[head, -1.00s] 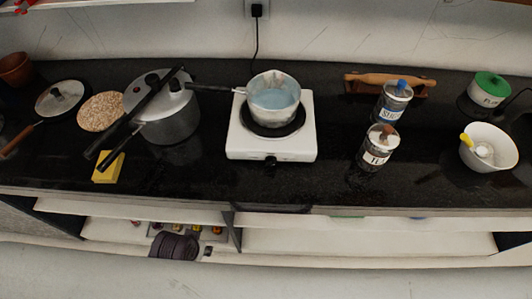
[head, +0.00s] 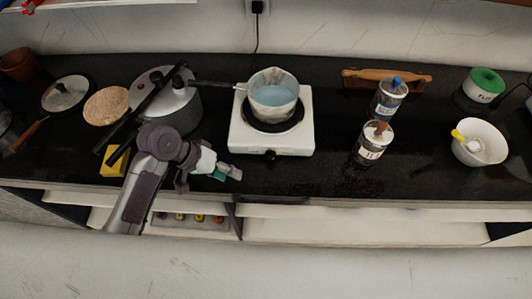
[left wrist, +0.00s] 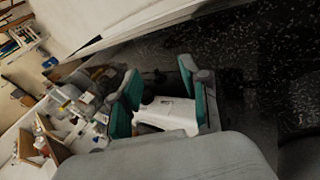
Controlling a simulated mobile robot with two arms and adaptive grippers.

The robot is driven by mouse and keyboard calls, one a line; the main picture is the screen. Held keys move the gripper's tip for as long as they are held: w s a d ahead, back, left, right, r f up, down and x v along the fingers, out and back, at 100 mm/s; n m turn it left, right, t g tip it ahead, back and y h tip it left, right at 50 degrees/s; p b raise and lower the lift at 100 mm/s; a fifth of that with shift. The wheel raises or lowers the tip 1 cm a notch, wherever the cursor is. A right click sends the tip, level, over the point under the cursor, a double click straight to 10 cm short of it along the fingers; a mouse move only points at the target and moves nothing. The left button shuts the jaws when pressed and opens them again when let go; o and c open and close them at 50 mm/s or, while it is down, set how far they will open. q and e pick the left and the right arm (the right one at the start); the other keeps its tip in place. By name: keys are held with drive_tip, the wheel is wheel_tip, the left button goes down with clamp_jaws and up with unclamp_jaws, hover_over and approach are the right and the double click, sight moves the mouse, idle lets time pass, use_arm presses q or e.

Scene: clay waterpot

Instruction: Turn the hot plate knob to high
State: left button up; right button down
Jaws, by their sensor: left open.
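The white hot plate (head: 239,140) stands on the black counter, with a saucepan (head: 274,97) of bluish liquid on its burner. Its small black knob (head: 270,156) is on the front face. My left gripper (head: 230,174) is open and empty, in front of the counter's edge area, left of and slightly nearer than the knob, apart from it. In the left wrist view, the two teal-padded fingers (left wrist: 163,98) are spread, with a white body (left wrist: 172,115) and a dark round piece, probably the hot plate and knob, beyond them. My right gripper is not in view.
A pressure cooker (head: 183,111) and a yellow sponge (head: 114,164) are on the left, near my arm. The saucepan handle (head: 212,85) points left. Labelled jars (head: 371,148) and a white bowl (head: 480,148) are on the right. The counter directly before the hot plate is clear.

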sight(269, 157)
use_arm(q)
drive_tip(key=w+r+n+g+h, duration=0.1)
drive_tip(key=w+r+n+h, duration=0.15)
drive_tip(key=w+r, duration=0.45)
drive_tip(key=shift+m, duration=0.45)
drive_tip(key=x, duration=0.4)
drive_tip(key=p+x, duration=0.1)
drive_tip(key=x, duration=0.8)
drive_tip(key=shift+w+a+f+p, duration=0.15)
drive_tip(key=shift+w+f+p, duration=0.05)
drive_tip(key=shift+w+p, duration=0.2)
drive_tip(key=shift+d+f, duration=0.45)
drive_tip(key=shift+f, duration=0.05)
